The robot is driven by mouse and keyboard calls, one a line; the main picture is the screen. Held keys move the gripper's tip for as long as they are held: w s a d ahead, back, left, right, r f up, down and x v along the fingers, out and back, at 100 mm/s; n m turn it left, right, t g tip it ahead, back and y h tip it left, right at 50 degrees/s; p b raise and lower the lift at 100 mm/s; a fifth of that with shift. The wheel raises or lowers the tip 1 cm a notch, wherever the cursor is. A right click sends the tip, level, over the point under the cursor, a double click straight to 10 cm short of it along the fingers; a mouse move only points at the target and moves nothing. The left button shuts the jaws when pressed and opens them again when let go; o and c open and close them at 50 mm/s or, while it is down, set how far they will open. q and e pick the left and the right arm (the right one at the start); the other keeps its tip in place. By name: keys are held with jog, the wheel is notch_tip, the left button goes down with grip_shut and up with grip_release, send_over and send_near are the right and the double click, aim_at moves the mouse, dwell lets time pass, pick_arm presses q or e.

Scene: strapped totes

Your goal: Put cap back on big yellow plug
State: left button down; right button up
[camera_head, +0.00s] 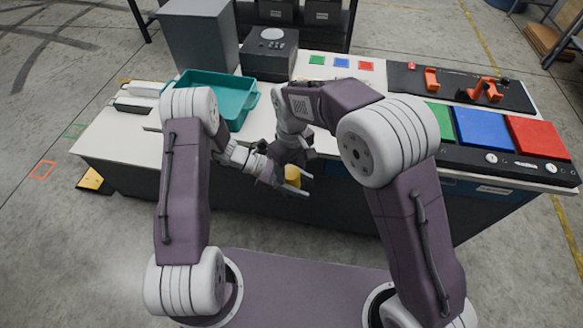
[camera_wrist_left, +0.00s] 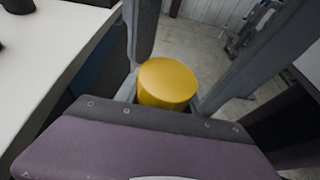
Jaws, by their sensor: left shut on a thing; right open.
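A smooth yellow round piece (camera_head: 292,175) is held in my left gripper (camera_head: 298,182), in front of the table's near edge. In the left wrist view the yellow piece (camera_wrist_left: 168,82) shows a plain rounded top and sits between the grey fingers. I cannot tell whether it is the big plug, its cap or both together. My right gripper (camera_head: 288,151) is just above and behind the yellow piece, close to the left gripper. It is open, but its fingertips are partly hidden among the arm parts. No separate cap or plug can be made out on the table.
A teal tote (camera_head: 238,101) stands on the white table (camera_head: 110,140). A dark box (camera_head: 270,55) and grey cabinet (camera_head: 200,35) are behind. Red, blue (camera_head: 483,128) and green panels and orange fixtures (camera_head: 487,91) fill the right.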

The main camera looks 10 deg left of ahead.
notch_tip(320, 180, up, 4)
jog(key=shift+a+r, duration=0.1)
jog(key=shift+c, duration=0.4)
jog(key=n, duration=0.2)
jog(key=shift+s+n, duration=0.1)
jog(key=shift+n, duration=0.2)
jog(key=shift+r+n, duration=0.35)
jog(key=shift+n, duration=0.65)
jog(key=r+n, duration=0.2)
jog(key=shift+n, duration=0.4)
jog(key=shift+w+r, duration=0.2)
